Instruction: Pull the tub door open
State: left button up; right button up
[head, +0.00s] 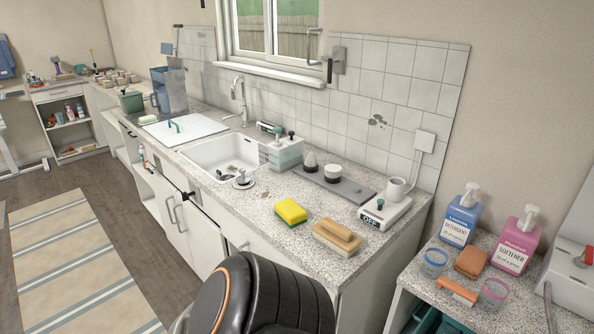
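I cannot make out the tub door in the head view. A white slanted casing with a red knob (584,257) is cut off at the right edge. It may be part of the washer, but too little shows to tell. Neither of my grippers is in view. A black rounded part with an orange ring at the bottom centre looks like part of my own body and hides some of the counter front.
A speckled counter (275,237) holds a sink (222,158), a yellow sponge (290,211) and a brush (337,238). A lower side table (425,285) carries detergent (460,222) and softener (515,247) bottles. A striped rug (75,265) lies on open floor at left.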

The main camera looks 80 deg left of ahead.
aim_at(165, 192)
jog(key=u, duration=3.55)
jog(key=i+j, duration=0.4)
jog(key=i, duration=0.15)
jog(key=i+j, duration=0.35)
jog(key=i, duration=0.25)
jog(key=i+j+z, duration=0.1)
jog(key=i+j, duration=0.3)
jog(key=i, duration=0.15)
